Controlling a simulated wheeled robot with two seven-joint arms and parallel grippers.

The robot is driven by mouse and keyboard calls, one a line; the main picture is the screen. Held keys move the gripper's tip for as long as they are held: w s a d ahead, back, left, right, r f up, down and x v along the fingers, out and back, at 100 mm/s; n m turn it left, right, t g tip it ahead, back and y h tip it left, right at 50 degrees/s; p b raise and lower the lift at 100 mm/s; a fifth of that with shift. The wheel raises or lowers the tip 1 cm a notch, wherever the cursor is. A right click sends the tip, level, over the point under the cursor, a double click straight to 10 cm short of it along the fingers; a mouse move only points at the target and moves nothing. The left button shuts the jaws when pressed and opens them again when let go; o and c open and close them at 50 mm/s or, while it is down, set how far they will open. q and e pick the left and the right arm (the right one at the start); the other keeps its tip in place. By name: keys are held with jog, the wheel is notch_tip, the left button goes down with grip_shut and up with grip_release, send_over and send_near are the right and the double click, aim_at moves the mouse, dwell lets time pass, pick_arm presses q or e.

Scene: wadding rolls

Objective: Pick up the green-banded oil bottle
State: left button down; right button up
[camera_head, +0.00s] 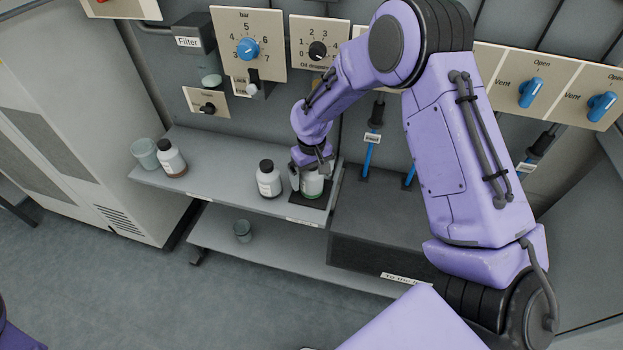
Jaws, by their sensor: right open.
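The green-banded oil bottle (313,186) stands upright on a dark square pad (307,204) at the right end of the upper shelf. Its lower body and a green band show; its top is hidden by my gripper. My right gripper (311,172) is open and comes down over the bottle's top, with its fingers close about it. I cannot tell whether they touch it. My left gripper is not in view; only a bit of purple shows at the lower left edge.
A dark-capped white bottle (268,182) stands just left of the pad. Another bottle (171,160) with a brown band and a grey-green jar (145,154) stand farther left on the shelf (215,170). Panels with knobs (248,48) are behind.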

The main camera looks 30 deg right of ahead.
jog(key=c, duration=1.1)
jog(key=shift+c, duration=0.2)
